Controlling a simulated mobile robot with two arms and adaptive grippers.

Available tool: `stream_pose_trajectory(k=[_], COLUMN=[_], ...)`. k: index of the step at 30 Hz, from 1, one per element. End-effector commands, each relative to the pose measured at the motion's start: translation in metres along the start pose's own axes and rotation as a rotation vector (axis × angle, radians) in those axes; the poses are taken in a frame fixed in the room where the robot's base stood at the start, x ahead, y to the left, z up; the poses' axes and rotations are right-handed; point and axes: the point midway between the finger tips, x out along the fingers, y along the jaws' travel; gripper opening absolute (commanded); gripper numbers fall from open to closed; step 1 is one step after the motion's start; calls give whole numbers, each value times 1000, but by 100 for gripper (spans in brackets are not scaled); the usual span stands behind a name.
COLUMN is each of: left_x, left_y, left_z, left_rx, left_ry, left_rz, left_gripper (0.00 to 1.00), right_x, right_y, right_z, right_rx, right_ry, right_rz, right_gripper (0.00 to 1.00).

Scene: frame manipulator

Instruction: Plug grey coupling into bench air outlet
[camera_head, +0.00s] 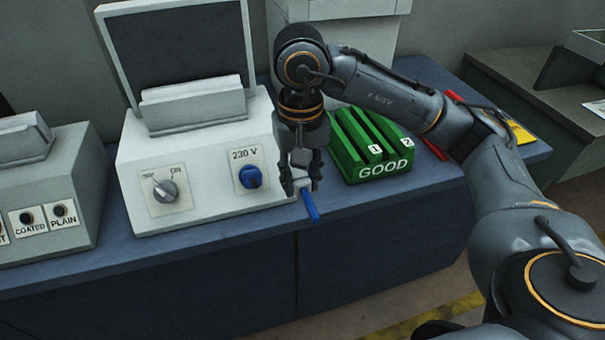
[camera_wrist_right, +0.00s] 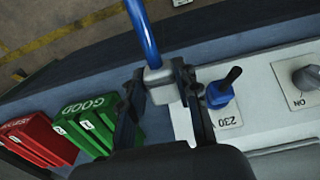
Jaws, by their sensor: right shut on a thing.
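My right gripper (camera_head: 301,186) is shut on the grey coupling (camera_head: 304,184), a light grey block with a blue hose (camera_head: 311,206). In the head view it hangs at the bench's front edge, between the white machine and the green tray, with the hose pointing down and forward. In the right wrist view the coupling (camera_wrist_right: 160,86) sits between the fingertips (camera_wrist_right: 160,92), and the hose (camera_wrist_right: 143,36) runs to the top edge. I cannot make out the air outlet for certain in either view. My left gripper is out of view.
The white machine (camera_head: 200,130) has a knob (camera_head: 165,190) and a blue 230 V socket (camera_head: 250,177) close left of the gripper. A green "GOOD" tray (camera_head: 375,150) stands close right. A red tray (camera_wrist_right: 45,140) is beyond it. A grey box (camera_head: 50,185) stands at left.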

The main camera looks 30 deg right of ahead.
Motion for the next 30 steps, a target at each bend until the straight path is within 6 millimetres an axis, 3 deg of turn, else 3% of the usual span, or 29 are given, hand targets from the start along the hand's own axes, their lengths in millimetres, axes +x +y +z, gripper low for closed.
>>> stream_pose_trajectory(k=[8, 13, 17, 24, 30], left_x=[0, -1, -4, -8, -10], left_y=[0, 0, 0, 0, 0], left_z=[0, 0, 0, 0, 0], left_rx=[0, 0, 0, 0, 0], left_ry=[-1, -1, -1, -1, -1], left_rz=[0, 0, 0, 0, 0], left_gripper=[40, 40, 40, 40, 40], right_x=[0, 23, 68, 165, 215], right_y=[0, -2, -5, -10, -12], right_z=[0, 2, 9, 45, 80], right_rx=[0, -7, -29, -120, -200], right_ry=[0, -6, -11, -9, -4], right_rz=[0, 7, 18, 23, 10], right_gripper=[4, 4, 4, 4, 4])
